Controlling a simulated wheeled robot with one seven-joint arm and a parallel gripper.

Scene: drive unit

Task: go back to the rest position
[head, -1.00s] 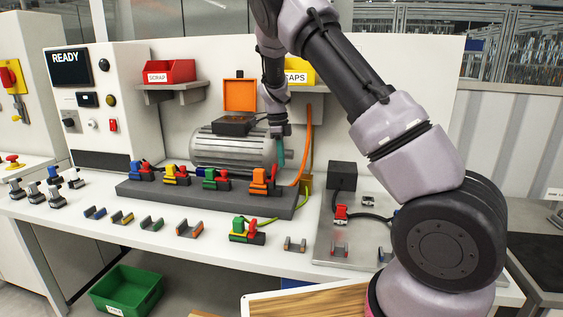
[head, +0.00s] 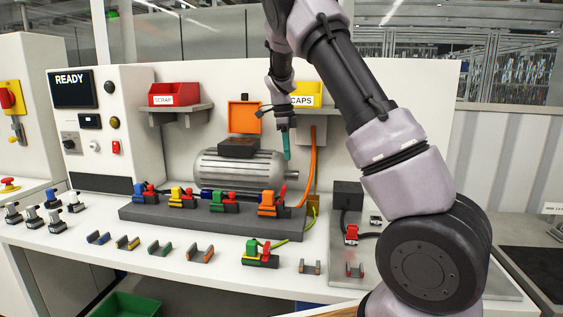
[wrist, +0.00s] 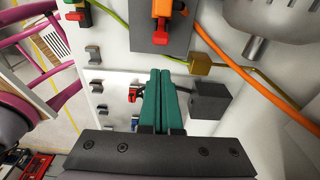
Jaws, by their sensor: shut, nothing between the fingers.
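My gripper (head: 286,144) hangs in front of the back panel, above the right end of the grey motor (head: 240,168). Its teal fingers point down. In the wrist view my gripper (wrist: 164,80) shows its two teal fingers side by side and touching, with nothing between them. It is apart from the bench and from the motor. My arm crosses the right half of the head view and covers part of the panel and bench.
A grey rail with several coloured connectors (head: 215,204) lies before the motor. A green connector (head: 260,255) and several clips stand on the white bench (head: 200,275). A red scrap bin (head: 174,95) and yellow caps bin (head: 308,92) sit on shelves. An orange cable (head: 312,165) runs nearby.

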